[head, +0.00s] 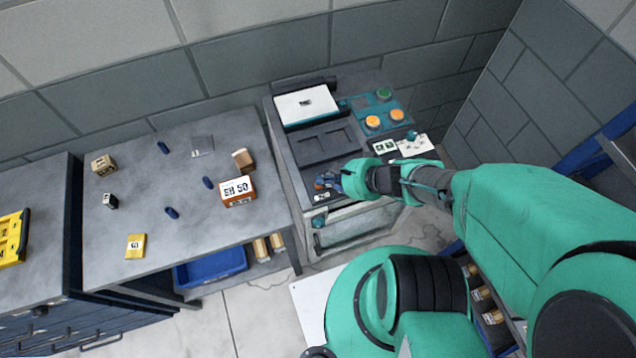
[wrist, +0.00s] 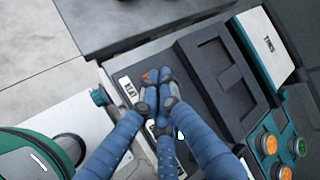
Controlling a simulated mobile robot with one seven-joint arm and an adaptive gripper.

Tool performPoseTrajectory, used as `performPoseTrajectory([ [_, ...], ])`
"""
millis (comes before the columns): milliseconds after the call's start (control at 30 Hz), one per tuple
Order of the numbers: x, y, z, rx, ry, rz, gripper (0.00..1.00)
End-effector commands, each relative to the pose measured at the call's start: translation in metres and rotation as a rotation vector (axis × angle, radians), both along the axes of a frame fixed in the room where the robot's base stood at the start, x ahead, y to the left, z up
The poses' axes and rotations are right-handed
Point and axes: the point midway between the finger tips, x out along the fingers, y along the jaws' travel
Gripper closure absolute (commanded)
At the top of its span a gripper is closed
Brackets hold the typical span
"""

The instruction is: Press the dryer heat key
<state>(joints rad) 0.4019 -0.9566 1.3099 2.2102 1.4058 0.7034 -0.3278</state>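The dryer is the grey machine (head: 290,150) with a recessed dark tray in its top and a white labelled panel behind. My gripper (head: 326,183) is low over the strip at its front edge. In the wrist view my gripper (wrist: 158,82) has its fingertips together, with nothing visible between them. A small orange-red key (wrist: 149,76) shows right at the fingertips, partly hidden by them; I cannot tell whether they touch it. A white label (wrist: 127,88) lies beside it on the strip. Other keys on the strip may be hidden under the fingers. Which key is the heat key I cannot read.
A teal panel (head: 364,103) with two orange buttons and a green one is at the machine's back right. A teal knob (head: 320,222) sticks out at its front. A grey table (head: 130,190) with small boxes and blue items stands to the left.

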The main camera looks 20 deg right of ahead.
Motion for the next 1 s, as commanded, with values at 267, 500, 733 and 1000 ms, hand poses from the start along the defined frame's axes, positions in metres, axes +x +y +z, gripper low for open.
performPoseTrajectory([
  [267, 0.000, 0.000, 0.011, 0.001, 0.000, -0.001, 1.00],
  [500, 0.000, 0.000, 0.013, 0.001, 0.000, -0.001, 1.00],
  [733, 0.000, 0.000, 0.013, 0.000, 0.000, 0.000, 1.00],
  [1000, 0.000, 0.000, 0.027, -0.001, 0.000, 0.001, 1.00],
])
